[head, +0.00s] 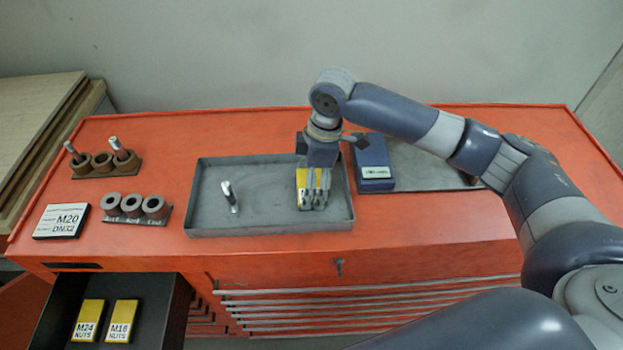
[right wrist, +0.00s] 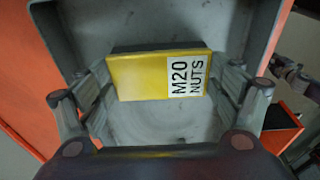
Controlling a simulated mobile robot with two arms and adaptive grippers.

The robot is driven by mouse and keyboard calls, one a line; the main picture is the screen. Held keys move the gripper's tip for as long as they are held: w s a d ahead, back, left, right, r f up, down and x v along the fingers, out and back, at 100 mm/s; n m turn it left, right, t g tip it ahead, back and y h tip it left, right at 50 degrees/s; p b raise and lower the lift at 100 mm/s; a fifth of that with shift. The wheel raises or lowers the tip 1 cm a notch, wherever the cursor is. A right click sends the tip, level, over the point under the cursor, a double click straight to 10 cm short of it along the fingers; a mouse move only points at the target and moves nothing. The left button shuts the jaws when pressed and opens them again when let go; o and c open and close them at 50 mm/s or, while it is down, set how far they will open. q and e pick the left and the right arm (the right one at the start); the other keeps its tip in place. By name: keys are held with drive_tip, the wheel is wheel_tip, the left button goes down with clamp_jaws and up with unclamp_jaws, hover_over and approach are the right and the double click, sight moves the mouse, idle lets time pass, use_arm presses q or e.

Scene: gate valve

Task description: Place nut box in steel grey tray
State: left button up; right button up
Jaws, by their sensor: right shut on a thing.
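The nut box (right wrist: 145,78) is yellow with a white label reading M20 NUTS. In the head view the yellow nut box (head: 302,180) shows at the right gripper's fingers, partly hidden by them. My right gripper (head: 316,196) is shut on the box, one finger at each end in the right wrist view (right wrist: 160,90). The steel grey tray (head: 268,226) lies on the orange bench top, and the gripper and box are over its right part. I cannot tell whether the box touches the tray floor. My left gripper is not in view.
A blue box (head: 373,160) sits just right of the tray on a grey plate (head: 425,165). Rings on holders (head: 138,212) and an M20 DN32 sign (head: 62,221) are at left. An open drawer (head: 155,310) holds M24 and M16 boxes.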

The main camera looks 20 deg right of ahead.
drive_tip(key=o, duration=1.3)
drive_tip(key=shift+f, duration=0.1)
drive_tip(key=shift+r, duration=0.4)
drive_tip(key=r+b, duration=0.1)
drive_tip(key=r, duration=0.2)
drive_tip(key=d+r+b, duration=0.1)
drive_tip(key=r, duration=0.7)
drive_tip(key=shift+s+d+r+b, duration=0.2)
drive_tip(key=shift+s+d+b, duration=0.05)
drive_tip(key=shift+d+b, duration=0.15)
